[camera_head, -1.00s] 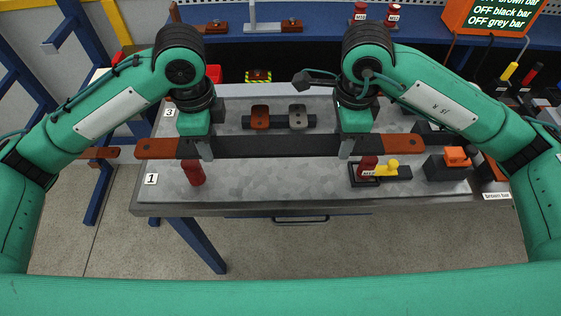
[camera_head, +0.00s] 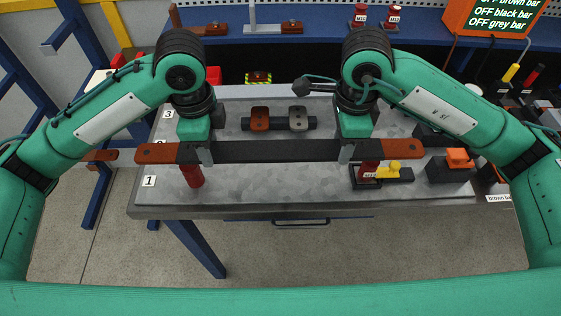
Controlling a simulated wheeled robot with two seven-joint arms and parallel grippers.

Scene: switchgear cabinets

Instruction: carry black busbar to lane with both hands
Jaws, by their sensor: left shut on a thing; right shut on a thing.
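The black busbar (camera_head: 270,151) is a long dark bar with copper-brown ends, lying level across the picture above the grey table (camera_head: 270,188). Its left end (camera_head: 155,153) sticks out past my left gripper. My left gripper (camera_head: 204,153) is shut on the bar near its left end. My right gripper (camera_head: 347,151) is shut on it further right. The lane label 1 (camera_head: 149,181) and label 3 (camera_head: 168,114) show at the table's left edge.
A dark block with a brown and a grey piece (camera_head: 279,121) sits behind the bar. A yellow-handled part (camera_head: 393,171) and an orange-topped block (camera_head: 458,160) stand at the right. A blue bench (camera_head: 330,40) with more parts runs along the back.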

